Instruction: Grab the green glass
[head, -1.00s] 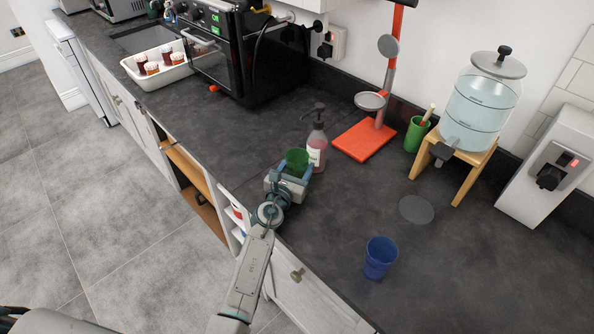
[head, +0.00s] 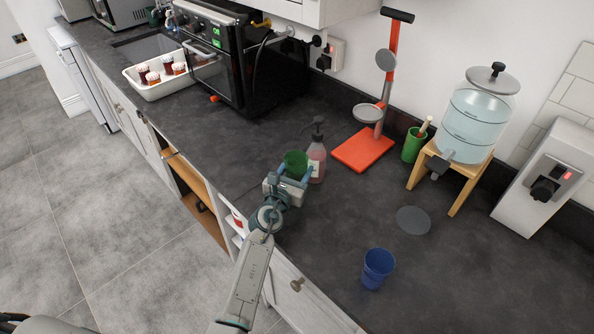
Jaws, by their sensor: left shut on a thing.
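The green glass (head: 295,163) is upright near the front edge of the dark counter. My left gripper (head: 294,173) is shut on it, with a finger on each side. The gripper body hides the lower part of the glass, so I cannot tell whether it touches the counter. My right gripper is not in view.
A pink soap pump bottle (head: 317,158) stands just right of the glass. A blue cup (head: 377,268) stands nearer the front right. An orange stand (head: 363,149), a green pot (head: 413,146) and a water dispenser (head: 478,120) are behind. The counter around the grey disc (head: 413,220) is clear.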

